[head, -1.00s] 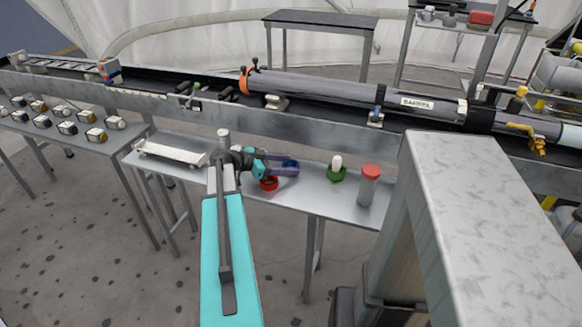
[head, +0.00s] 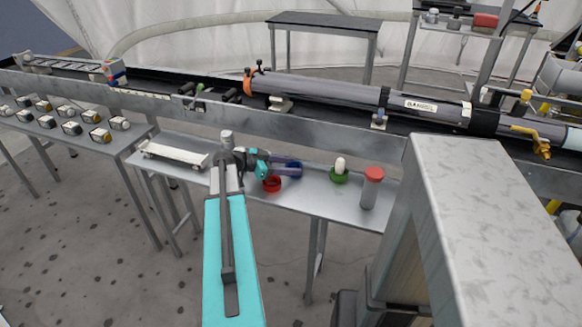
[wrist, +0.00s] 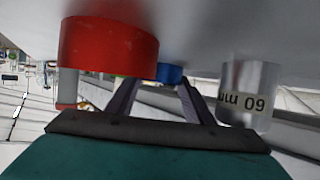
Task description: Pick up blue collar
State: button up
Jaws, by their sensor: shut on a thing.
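The blue collar (head: 294,171) is at the tip of my gripper (head: 290,164), low over the grey shelf. In the wrist view the blue collar (wrist: 168,73) sits between the two fingertips of my gripper (wrist: 158,86), which is shut on it. The fingers hide part of the collar in the head view. I cannot tell whether it touches the shelf.
A red collar (head: 272,184) stands close to my gripper. A green collar with a white piece (head: 340,173) and a red-capped grey cylinder (head: 371,188) stand to the right. A white rail (head: 173,153) lies left. A long tube (head: 340,91) lies behind.

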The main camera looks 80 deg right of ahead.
jog(key=shift+r, duration=0.55)
jog(key=shift+a+r, duration=0.2)
jog(key=shift+r, duration=0.35)
jog(key=shift+a+r, duration=0.15)
jog(key=shift+r, duration=0.4)
jog(key=a, duration=0.4)
jog(key=a+b, duration=0.1)
jog(key=a, duration=0.3)
jog(key=w+a+r, duration=0.1)
jog(key=a, duration=0.4)
jog(key=shift+r+b, duration=0.1)
jog(key=shift+b, duration=0.25)
jog(key=shift+r+p, duration=0.2)
jog(key=shift+p, duration=0.45)
jog(key=shift+a+p, duration=0.1)
jog(key=shift+p, duration=0.55)
jog(key=shift+a+p, duration=0.1)
jog(key=shift+p, duration=0.35)
jog(key=shift+a+r+p, duration=0.1)
jog(key=shift+a+p, duration=0.15)
jog(key=shift+p, duration=0.6)
jog(key=shift+a+p, duration=0.35)
jog(key=shift+p, duration=0.8)
jog(key=shift+a+p, duration=0.1)
jog(key=shift+p, duration=0.2)
